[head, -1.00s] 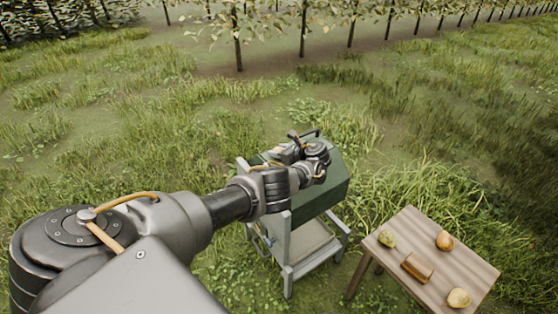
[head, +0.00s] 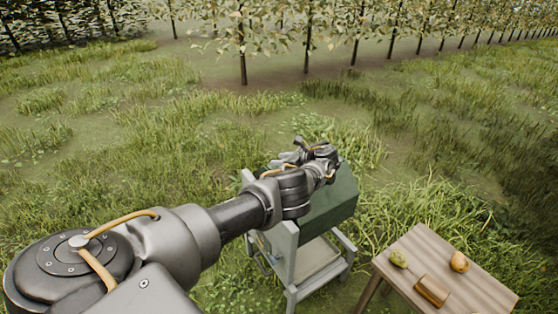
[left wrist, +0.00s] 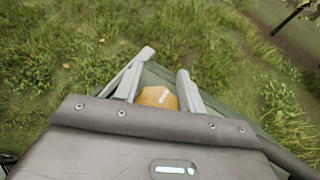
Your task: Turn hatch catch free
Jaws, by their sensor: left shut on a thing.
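The green box (head: 338,205) sits on a grey frame stand, with my left arm reaching over its top from the left. My left gripper (left wrist: 165,72) is at the box's top, its two grey fingers on either side of a round orange piece (left wrist: 158,97) with a pale stripe. This looks like the hatch catch, and the gripper is shut on it. In the head view my wrist and left gripper (head: 322,152) hide the catch and much of the box's top. My right gripper is not in view.
A wooden table (head: 440,258) stands right of the box, with a green pear (head: 398,259), an orange-brown pear (head: 459,261) and a brown block-like object (head: 431,291) on it. Grass surrounds the box; tree rows stand behind.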

